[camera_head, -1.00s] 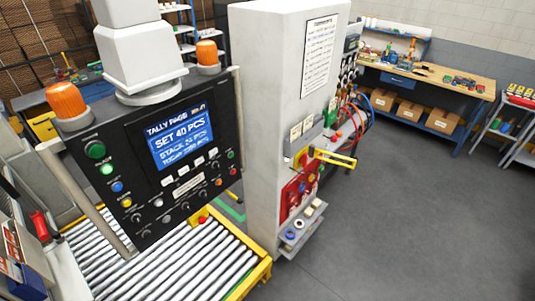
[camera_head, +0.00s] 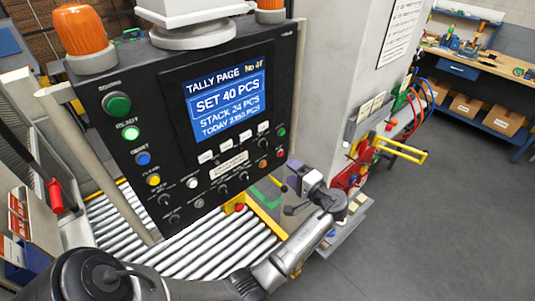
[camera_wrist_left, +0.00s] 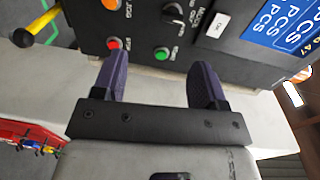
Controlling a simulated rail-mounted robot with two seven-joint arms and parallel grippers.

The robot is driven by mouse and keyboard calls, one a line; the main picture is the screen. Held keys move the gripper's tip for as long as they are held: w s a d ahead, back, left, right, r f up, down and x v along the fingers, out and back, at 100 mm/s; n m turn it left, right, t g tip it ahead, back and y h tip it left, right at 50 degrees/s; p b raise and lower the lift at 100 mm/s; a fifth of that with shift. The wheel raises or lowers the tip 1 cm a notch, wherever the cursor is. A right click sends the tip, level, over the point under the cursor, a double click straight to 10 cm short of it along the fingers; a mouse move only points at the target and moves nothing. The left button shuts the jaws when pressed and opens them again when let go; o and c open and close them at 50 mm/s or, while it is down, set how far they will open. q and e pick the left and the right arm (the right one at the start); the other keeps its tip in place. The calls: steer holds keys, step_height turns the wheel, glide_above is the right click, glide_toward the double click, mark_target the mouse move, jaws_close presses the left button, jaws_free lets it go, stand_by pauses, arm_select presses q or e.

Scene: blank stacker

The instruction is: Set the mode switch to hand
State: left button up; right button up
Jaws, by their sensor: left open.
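The black control panel (camera_head: 175,100) carries a lit screen, buttons and black knobs. A black knob (camera_head: 261,143) beside the green button at its right edge appears to be the mode switch. It also shows in the left wrist view (camera_wrist_left: 172,13), with a small label that I cannot read surely; its setting is unclear. My left gripper (camera_head: 292,195) is open and empty, just right of the panel's lower right corner. In the left wrist view its dark purple fingers (camera_wrist_left: 160,80) are spread, apart from the knob, with a green button (camera_wrist_left: 162,53) beyond them.
A red button (camera_wrist_left: 113,44) lies near one fingertip in the left wrist view. A roller conveyor (camera_head: 215,252) runs below the panel. A pale cabinet (camera_head: 345,75) with a yellow handle (camera_head: 402,149) stands to the right. The grey floor at right is clear.

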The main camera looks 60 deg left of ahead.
mark_target(267, 147)
arm_select(q)
steer(key=shift+g+y, duration=0.4)
steer(key=a+p, duration=0.1)
steer(key=a, duration=0.3)
steer(key=a+r+p, duration=0.1)
steer(key=a, duration=0.3)
steer(key=s+a+p, duration=0.1)
steer(key=a, duration=0.3)
steer(key=shift+r, duration=0.2)
steer(key=shift+s+a, duration=0.2)
steer(key=shift+a, duration=0.6)
steer(key=shift+c, duration=1.4)
steer(key=c, duration=0.6)
steer(key=shift+f, duration=0.1)
steer(key=shift+c, duration=0.2)
